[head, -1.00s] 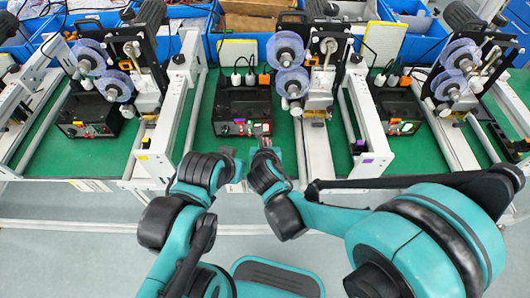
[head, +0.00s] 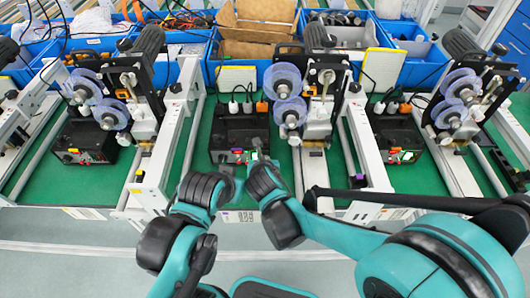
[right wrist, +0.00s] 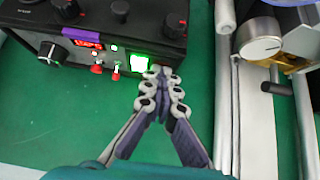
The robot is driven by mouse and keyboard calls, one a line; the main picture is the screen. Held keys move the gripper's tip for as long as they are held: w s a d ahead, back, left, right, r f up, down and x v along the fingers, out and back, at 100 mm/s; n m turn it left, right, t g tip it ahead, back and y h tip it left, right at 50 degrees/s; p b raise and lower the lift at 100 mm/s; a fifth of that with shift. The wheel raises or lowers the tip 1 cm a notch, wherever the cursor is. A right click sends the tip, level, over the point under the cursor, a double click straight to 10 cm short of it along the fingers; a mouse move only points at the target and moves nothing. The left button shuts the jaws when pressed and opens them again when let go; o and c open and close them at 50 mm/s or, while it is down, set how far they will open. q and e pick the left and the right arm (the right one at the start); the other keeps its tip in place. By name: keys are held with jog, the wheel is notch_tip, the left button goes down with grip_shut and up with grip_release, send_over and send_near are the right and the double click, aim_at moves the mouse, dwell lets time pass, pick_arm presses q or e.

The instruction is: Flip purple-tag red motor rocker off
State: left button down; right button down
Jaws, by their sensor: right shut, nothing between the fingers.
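The black control box (head: 238,135) stands at the middle station. The right wrist view shows its front panel (right wrist: 110,48) with a purple tag (right wrist: 87,35), a red display, two red-capped toggles (right wrist: 106,71) and a green-lit rocker (right wrist: 140,62). No red rocker can be made out; the panel right of the green one is partly hidden behind my fingertips. My right gripper (right wrist: 161,80) is shut and empty, its tips close to the panel just right of the green rocker; contact cannot be told. My left gripper (head: 230,172) is left of the right one, its fingers too small to judge.
The middle machine with clear reels (head: 288,95) and a white rail (head: 365,150) stand right of the box. Similar boxes stand at the left (head: 85,142) and right (head: 398,138) stations. Blue bins line the back. Green mat (right wrist: 60,120) is bare before the panel.

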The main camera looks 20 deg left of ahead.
jog(key=shift+a, duration=0.25)
jog(key=shift+s+a+r, duration=0.1)
jog(key=shift+s+r, duration=0.05)
jog(key=shift+s, duration=0.1)
jog(key=shift+a, duration=0.1)
jog(key=shift+w+r+p, duration=0.2)
jog(key=shift+r+p, duration=0.1)
jog(key=shift+p, duration=0.05)
jog(key=shift+s+r, duration=0.15)
jog(key=shift+r, duration=0.3)
pick_arm(q)
jog(key=shift+s+d+r, duration=0.2)
jog(key=shift+s+r, duration=0.2)
jog(key=shift+r, duration=0.05)
